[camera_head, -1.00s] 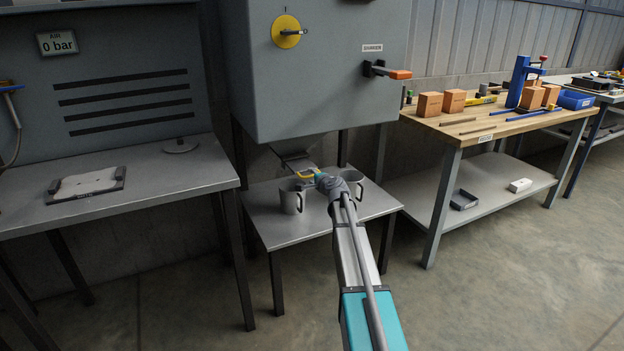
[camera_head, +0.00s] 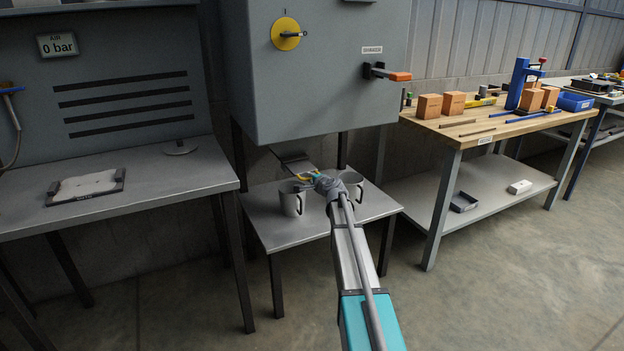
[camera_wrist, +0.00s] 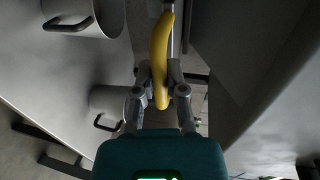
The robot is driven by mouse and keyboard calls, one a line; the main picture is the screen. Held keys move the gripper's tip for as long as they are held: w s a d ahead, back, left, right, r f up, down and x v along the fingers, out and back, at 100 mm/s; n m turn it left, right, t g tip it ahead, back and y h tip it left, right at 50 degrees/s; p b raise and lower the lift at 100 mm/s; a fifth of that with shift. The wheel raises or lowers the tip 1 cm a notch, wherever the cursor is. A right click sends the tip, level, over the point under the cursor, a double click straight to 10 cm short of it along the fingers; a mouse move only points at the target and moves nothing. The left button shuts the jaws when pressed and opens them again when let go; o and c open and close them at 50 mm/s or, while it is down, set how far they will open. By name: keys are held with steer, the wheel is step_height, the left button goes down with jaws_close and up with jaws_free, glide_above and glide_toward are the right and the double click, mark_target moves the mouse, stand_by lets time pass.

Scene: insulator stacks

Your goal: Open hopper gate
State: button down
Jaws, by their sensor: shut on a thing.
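The hopper (camera_head: 320,90) is a large grey box on dark legs. A grey plate or chute (camera_head: 297,164) shows below its underside, partly hidden by my gripper. A curved yellow handle (camera_wrist: 161,50) runs up the middle of the wrist view. My gripper (camera_wrist: 161,92) is shut on its lower part, with one finger on each side. In the head view the gripper (camera_head: 312,182) is below the hopper, over a small grey table (camera_head: 300,233), and mostly hides the handle. I cannot see how the handle joins the gate.
Two grey mugs stand on the small table, one left (camera_head: 291,199) and one right (camera_head: 352,185) of my gripper. An orange-tipped lever (camera_head: 388,73) and a yellow dial (camera_head: 287,33) are on the hopper's front. A wooden workbench (camera_head: 480,130) is at right, a grey bench (camera_head: 150,190) at left.

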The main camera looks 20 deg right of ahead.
steer(key=shift+s, duration=0.1)
steer(key=v, duration=0.4)
steer(key=shift+s+f, duration=0.15)
steer(key=shift+f, duration=0.25)
steer(key=c, duration=0.7)
jaws_free()
steer(key=shift+s, duration=0.1)
